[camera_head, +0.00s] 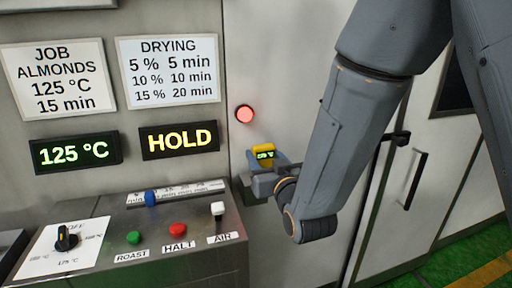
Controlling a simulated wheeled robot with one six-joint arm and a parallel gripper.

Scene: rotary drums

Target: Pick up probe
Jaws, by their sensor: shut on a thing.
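The probe (264,151) is a small yellow device with a dark display and green digits. It shows in the head view right of the control panel, in front of the pale machine wall. My gripper (266,174) is shut on the probe, at the end of my grey arm. The gripper partly hides the lower part of the probe. Whether the probe touches anything behind it, I cannot tell.
A metal control panel (190,262) with green, red, white and blue controls and a black knob (67,238) stands at lower left. Above it are displays reading 125 °C (75,152) and HOLD (179,140). A red light (244,114) glows on the wall. A door handle (415,181) is at right.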

